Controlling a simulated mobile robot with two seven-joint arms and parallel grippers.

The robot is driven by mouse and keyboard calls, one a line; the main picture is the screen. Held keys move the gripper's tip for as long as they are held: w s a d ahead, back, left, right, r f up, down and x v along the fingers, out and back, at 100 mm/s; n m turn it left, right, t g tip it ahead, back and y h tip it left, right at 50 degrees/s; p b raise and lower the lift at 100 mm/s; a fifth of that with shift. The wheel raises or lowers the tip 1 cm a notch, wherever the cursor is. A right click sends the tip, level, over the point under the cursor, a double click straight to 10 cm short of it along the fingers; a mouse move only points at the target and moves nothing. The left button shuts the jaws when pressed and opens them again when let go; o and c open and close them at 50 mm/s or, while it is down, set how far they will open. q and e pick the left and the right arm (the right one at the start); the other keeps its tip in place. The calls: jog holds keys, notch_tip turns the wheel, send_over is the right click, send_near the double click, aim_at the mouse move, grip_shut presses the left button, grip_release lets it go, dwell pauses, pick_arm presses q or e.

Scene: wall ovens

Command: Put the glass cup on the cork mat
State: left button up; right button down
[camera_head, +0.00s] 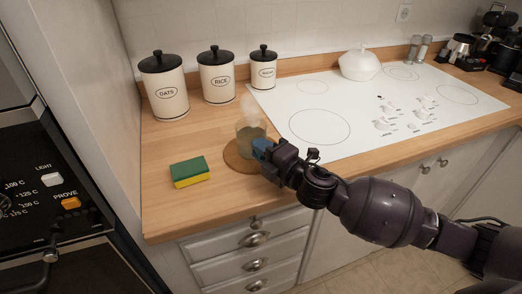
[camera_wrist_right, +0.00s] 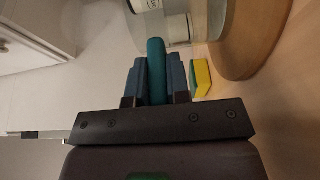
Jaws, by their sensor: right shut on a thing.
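The glass cup (camera_head: 247,133) is see-through and shows over the round cork mat (camera_head: 232,157) in the head view, with a pale haze above it. My right gripper (camera_head: 262,149) reaches in from the right and is shut on the cup's teal handle (camera_wrist_right: 156,62), which sits between the blue fingers in the right wrist view. The clear cup wall (camera_wrist_right: 182,30) is just beyond the fingers, beside the mat (camera_wrist_right: 258,35). I cannot tell whether the cup's base touches the mat. The fingers partly hide the cup in the head view. My left gripper is not in view.
A green and yellow sponge (camera_head: 190,171) lies left of the mat. White canisters for oats (camera_head: 164,90), rice (camera_head: 216,78) and a third (camera_head: 263,70) stand behind. The white cooktop (camera_head: 350,105) is to the right, with a white lidded pot (camera_head: 359,66).

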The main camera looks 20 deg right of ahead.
jog(key=shift+r, duration=0.1)
jog(key=c, duration=1.5)
grip_release()
jog(key=shift+f, duration=0.25)
jog(key=shift+c, duration=0.2)
jog(key=o, duration=0.4)
jog(key=shift+o, duration=0.2)
jog(key=shift+r, duration=0.1)
jog(key=shift+r, duration=0.2)
jog(key=shift+s+d+f, duration=0.15)
jog(key=shift+s, duration=0.2)
jog(key=v, duration=1.1)
jog(key=shift+s, duration=0.15)
